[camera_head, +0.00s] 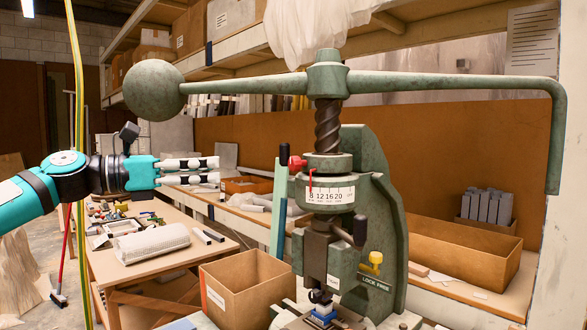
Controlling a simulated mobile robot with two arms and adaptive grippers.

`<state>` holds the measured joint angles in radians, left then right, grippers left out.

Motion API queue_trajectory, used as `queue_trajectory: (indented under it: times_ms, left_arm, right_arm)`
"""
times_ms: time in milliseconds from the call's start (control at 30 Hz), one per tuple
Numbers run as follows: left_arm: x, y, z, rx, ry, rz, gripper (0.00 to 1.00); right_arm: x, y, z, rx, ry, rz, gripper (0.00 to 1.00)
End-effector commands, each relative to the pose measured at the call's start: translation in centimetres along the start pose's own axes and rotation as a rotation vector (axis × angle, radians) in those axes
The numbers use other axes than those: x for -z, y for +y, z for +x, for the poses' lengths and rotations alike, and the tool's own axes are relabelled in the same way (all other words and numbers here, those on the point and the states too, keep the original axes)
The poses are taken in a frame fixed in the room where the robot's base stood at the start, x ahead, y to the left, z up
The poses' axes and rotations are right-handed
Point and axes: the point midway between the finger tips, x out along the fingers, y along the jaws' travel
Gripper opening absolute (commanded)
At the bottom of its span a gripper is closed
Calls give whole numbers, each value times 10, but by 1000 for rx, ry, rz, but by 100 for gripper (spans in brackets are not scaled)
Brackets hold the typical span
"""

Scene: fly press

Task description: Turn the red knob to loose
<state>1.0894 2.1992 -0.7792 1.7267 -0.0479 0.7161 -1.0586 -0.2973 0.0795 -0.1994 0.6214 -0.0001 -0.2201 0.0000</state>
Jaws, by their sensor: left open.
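The green fly press (372,235) stands at the right of the middle, with a ball-ended arm across its top. The red knob (296,162) sits on the left side of the press collar, just above the numbered dial (325,194). My left gripper (217,171) is left of the red knob at about its height in the picture, apart from it. Its two pale fingers point right toward the press. They are spread one above the other with nothing between them, so it is open. My right gripper is not in view.
A yellow knob (375,258) is by the "LOCK FREE" label on the press. An open cardboard box (247,291) stands at the press's lower left. The press's ball weight (154,90) hangs above my left arm. A cluttered bench (150,265) lies below it.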

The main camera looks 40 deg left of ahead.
Motion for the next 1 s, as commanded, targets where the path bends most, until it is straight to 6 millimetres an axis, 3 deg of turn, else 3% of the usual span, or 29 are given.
queue_trajectory:
  times_ms: [167, 733, 1000]
  left_arm:
    - [-3, -1, 19, 4, 4, 3, 52]
    - [-5, -1, 141, 4, 4, -3, 52]
    - [-2, 0, 168, 1, 2, 1, 52]
  right_arm:
    - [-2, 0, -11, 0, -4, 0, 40]
    - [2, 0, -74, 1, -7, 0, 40]
    - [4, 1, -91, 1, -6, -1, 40]
